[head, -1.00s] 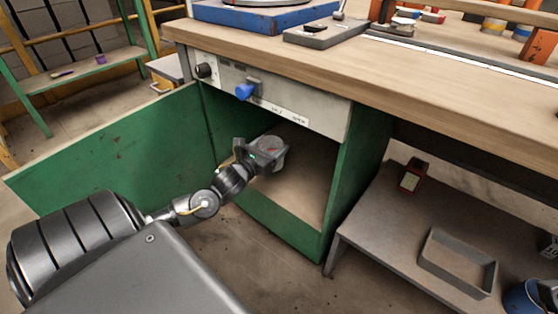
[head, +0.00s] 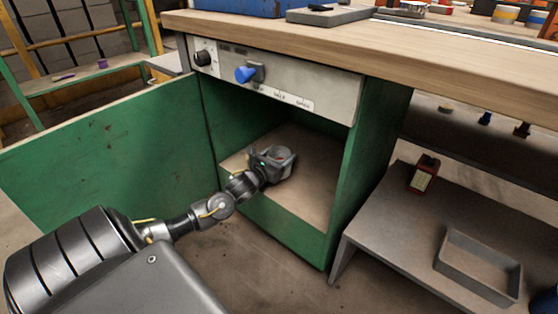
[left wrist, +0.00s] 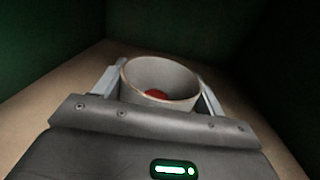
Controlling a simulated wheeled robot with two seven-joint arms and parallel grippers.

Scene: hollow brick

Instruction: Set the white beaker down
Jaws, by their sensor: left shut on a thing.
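The white beaker (head: 286,169) is inside the open green cabinet (head: 345,165), low over its wooden floor (head: 311,190). My left gripper (head: 278,158) is shut on it. In the left wrist view the beaker (left wrist: 162,82) stands between the two fingers (left wrist: 160,88), upright, mouth up, with something red inside. Its base is hidden, so I cannot tell whether it touches the cabinet floor. My right gripper is not in view.
The green door (head: 110,150) stands open at the left. A front panel with a blue knob (head: 244,74) is above the opening. At the right, a low grey bench (head: 400,235) holds a red device (head: 424,173) and a tray (head: 478,266). The cabinet floor around the beaker looks clear.

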